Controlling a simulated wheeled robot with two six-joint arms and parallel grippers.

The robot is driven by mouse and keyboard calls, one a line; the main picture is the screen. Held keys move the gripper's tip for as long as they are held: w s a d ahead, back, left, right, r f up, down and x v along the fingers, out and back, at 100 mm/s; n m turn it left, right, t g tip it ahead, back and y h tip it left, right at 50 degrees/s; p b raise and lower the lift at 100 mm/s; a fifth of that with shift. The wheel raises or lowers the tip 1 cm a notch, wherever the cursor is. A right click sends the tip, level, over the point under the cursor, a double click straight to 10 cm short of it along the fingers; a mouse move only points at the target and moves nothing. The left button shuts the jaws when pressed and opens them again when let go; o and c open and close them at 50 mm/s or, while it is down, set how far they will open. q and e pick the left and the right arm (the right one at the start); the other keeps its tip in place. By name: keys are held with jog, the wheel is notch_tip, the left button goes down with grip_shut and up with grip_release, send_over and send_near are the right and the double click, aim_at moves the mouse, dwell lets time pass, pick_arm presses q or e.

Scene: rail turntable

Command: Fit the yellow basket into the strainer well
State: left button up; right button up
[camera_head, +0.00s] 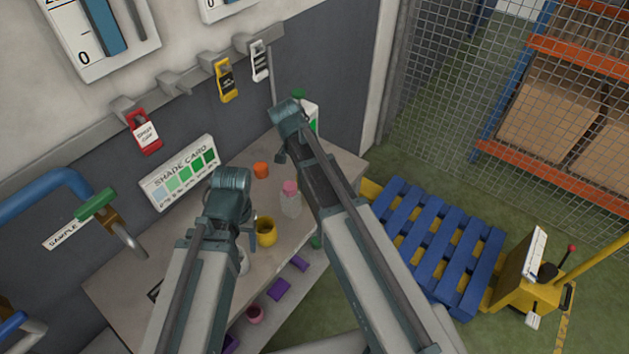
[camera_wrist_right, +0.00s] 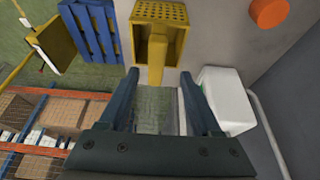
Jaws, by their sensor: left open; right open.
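The yellow basket (camera_wrist_right: 176,14) has a perforated wall and a yellow handle (camera_wrist_right: 156,62) in the right wrist view. My right gripper (camera_wrist_right: 160,76) is open, with the near end of the handle between its fingertips in the picture. Contact cannot be told. In the head view, my right arm covers the basket's area. My left gripper (camera_head: 251,240) is open above the table, beside a round yellow cup (camera_head: 267,231). I cannot make out the strainer well in either view.
A pink-capped bottle (camera_head: 291,198) and an orange cylinder (camera_head: 261,170) stand on the table (camera_head: 120,290). A white container (camera_wrist_right: 228,100) is close beside my right gripper. A shade card (camera_head: 180,172) is at the wall. A blue pallet (camera_head: 435,240) lies beyond the table's right edge.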

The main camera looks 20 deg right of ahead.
jog(key=b+x, duration=0.4)
jog(key=x, duration=0.1)
jog(key=shift+s+d+f+b, duration=0.15)
jog(key=shift+s+d+b, duration=0.05)
jog(key=shift+b, duration=0.1)
jog(key=shift+c, duration=0.3)
grip_shut()
dwell(0.9)
